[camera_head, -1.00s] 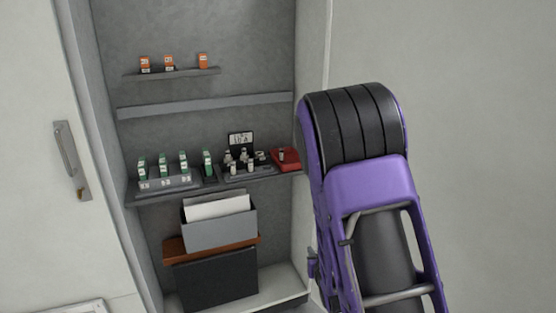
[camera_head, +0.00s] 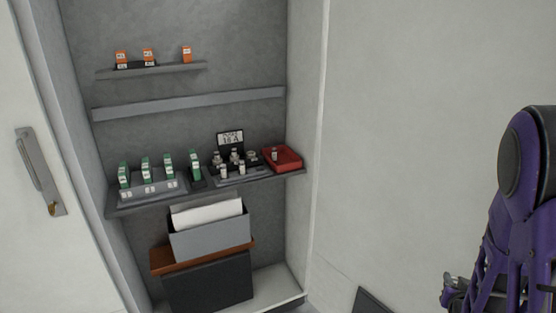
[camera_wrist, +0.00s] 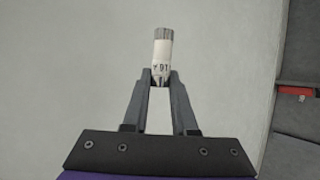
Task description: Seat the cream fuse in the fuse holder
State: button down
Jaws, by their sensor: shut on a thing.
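The cream fuse (camera_wrist: 162,50) is in the wrist view, upright in the picture, with a grey metal cap and dark print. My gripper (camera_wrist: 160,78) is shut on its lower end; the fingers hide part of that end. In the head view my gripper is not clearly seen. On the cabinet's middle shelf (camera_head: 205,191), a dark stand (camera_head: 240,176) carries several small pale, grey-capped fuses under a sign reading 16 A. I cannot tell which part is the fuse holder.
A red tray (camera_head: 291,158) with a small fuse is at the shelf's right end. Green-and-white units stand on a grey base (camera_head: 150,190) at left. Orange boxes (camera_head: 149,54) sit above; a grey file box (camera_head: 210,238) is below. A cabinet door (camera_head: 20,240) is at left.

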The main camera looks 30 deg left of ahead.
aim_at(251, 159)
jog(key=i+j+z, duration=0.1)
jog(key=j+z, duration=0.25)
jog(key=j, duration=0.55)
jog(key=i+j, duration=0.1)
jog(key=j, duration=0.25)
